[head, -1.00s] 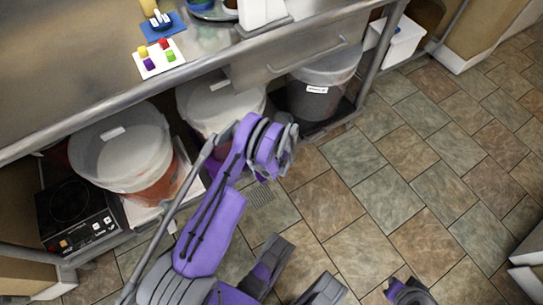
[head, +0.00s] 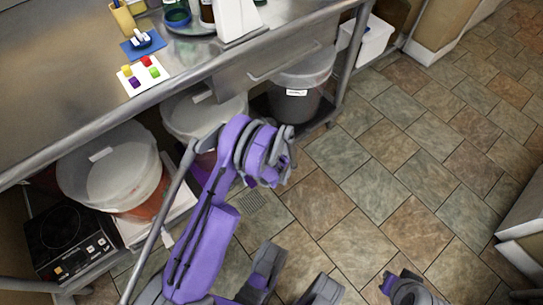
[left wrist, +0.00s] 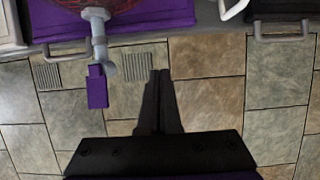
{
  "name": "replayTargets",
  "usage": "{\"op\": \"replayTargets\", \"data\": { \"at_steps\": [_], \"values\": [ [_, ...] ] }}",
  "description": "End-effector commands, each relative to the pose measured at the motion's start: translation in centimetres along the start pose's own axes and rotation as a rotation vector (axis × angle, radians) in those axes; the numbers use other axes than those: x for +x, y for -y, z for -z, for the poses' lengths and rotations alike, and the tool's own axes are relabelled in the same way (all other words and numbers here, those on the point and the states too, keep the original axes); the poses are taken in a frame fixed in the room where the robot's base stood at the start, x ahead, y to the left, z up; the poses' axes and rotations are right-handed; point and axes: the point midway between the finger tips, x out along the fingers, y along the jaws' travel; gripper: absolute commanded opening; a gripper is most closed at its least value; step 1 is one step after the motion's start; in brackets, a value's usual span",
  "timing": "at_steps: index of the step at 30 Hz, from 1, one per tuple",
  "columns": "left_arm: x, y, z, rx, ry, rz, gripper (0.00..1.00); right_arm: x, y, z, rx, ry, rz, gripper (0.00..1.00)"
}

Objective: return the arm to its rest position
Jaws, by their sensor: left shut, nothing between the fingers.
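My left arm, purple and grey, reaches from the bottom left of the head view up to beside the shelf with the buckets. Its bent wrist end is over the floor in front of the shelf, and its fingers are hidden there. In the left wrist view my left gripper (left wrist: 160,74) is shut, its two dark fingers together and empty above the tiled floor (left wrist: 205,90). My right gripper cannot be made out; only dark and purple parts of my own body show at the bottom of the head view.
Under the steel table (head: 60,65) stand a white bucket (head: 108,165), a second pale bucket (head: 190,118) and a dark-filled bucket (head: 300,88). A black hotplate (head: 68,235) is at lower left. In the wrist view, a spigot with a purple tag (left wrist: 97,88) juts over the floor.

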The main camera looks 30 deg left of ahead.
Motion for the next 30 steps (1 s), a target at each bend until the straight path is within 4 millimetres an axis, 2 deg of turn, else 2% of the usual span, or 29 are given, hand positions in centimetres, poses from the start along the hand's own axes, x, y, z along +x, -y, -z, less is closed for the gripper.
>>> {"op": "replayTargets", "data": {
  "at_steps": [9, 11, 13, 17, 22, 26, 30],
  "values": [
    [-0.5, 0.0, 0.0, -0.004, -0.001, 0.001, 0.00, 0.0, 0.0, 0.0, 0.000, 0.000, 0.000, 0.00],
    [-1.1, 0.1, -0.1, -0.022, -0.004, 0.005, 0.00, 0.0, 0.0, 0.0, 0.000, 0.000, 0.000, 0.00],
    [-2.6, 0.3, -0.3, -0.068, -0.011, 0.013, 0.00, 0.0, 0.0, 0.0, 0.000, 0.000, 0.000, 0.00],
    [-7.5, 0.6, -0.9, -0.229, -0.035, 0.042, 0.00, -0.1, 0.0, 0.0, 0.000, 0.000, 0.000, 0.00],
    [-15.0, -0.1, -1.1, -0.503, -0.087, 0.078, 0.00, -0.1, 0.0, 0.0, 0.000, 0.000, 0.000, 0.00],
    [-20.2, -1.5, -0.9, -0.712, -0.134, 0.097, 0.00, -0.1, 0.0, 0.0, 0.000, 0.000, 0.000, 0.00],
    [-25.2, -3.8, 0.0, -0.938, -0.192, 0.108, 0.00, 0.0, 0.0, 0.0, 0.000, 0.000, 0.000, 0.00]
  ]
}}
